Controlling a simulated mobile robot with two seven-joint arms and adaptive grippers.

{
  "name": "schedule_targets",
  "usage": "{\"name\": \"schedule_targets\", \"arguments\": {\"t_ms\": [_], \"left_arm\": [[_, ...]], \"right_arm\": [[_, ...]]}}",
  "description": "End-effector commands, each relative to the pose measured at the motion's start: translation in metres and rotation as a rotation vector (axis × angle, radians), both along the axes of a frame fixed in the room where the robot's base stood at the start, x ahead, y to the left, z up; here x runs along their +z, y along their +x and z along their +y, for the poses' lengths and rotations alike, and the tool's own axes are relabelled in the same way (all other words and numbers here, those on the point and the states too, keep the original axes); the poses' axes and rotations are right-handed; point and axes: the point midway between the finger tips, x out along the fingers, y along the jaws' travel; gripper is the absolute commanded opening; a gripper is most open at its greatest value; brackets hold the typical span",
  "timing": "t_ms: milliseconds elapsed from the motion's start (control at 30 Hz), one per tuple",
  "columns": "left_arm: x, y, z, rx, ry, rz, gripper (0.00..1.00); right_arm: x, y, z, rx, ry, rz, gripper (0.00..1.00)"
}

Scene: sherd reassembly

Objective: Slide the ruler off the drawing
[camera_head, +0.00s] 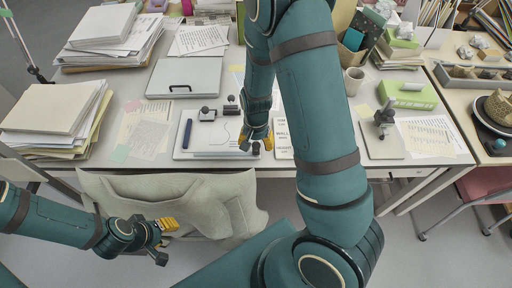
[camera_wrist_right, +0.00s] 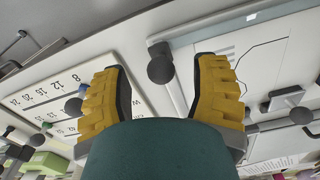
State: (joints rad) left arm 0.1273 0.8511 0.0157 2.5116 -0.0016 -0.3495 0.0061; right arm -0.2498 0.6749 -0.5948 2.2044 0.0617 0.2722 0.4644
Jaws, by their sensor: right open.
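A drawing (camera_head: 218,136) with a thin dark line lies on a pale board on the desk; the right wrist view also shows the drawing (camera_wrist_right: 245,62). A pale strip that looks like the ruler (camera_head: 212,154) runs along the board's near edge, though I cannot tell for sure. A black knob (camera_wrist_right: 160,68) stands at the board's near right corner. My right gripper (camera_head: 256,136) is open above the board's right edge, and its yellow fingers (camera_wrist_right: 165,95) appear on either side of the knob, holding nothing visible. My left gripper (camera_head: 168,232) is low in front of the desk; its opening is unclear.
A printed card (camera_head: 283,140) lies right of the board. Paper stacks (camera_head: 50,115) fill the left; a grey cloth (camera_head: 165,195) hangs in front.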

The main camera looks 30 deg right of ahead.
Motion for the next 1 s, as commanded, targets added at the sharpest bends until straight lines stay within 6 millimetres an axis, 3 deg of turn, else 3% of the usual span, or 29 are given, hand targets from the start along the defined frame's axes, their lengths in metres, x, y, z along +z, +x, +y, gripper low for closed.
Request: {"name": "schedule_targets", "arguments": {"t_ms": [200, 400, 1000], "left_arm": [[0.0, 0.0, 0.0, 0.0, 0.0, 0.0, 0.47], [0.0, 0.0, 0.0, 0.0, 0.0, 0.0, 0.47], [0.0, 0.0, 0.0, 0.0, 0.0, 0.0, 0.47]], "right_arm": [[0.046, 0.001, 0.001, 0.002, 0.002, -0.006, 0.61], [0.073, 0.001, 0.001, 0.001, 0.002, -0.002, 0.61], [0.081, 0.0, 0.0, -0.001, 0.001, 0.001, 0.61]]}}
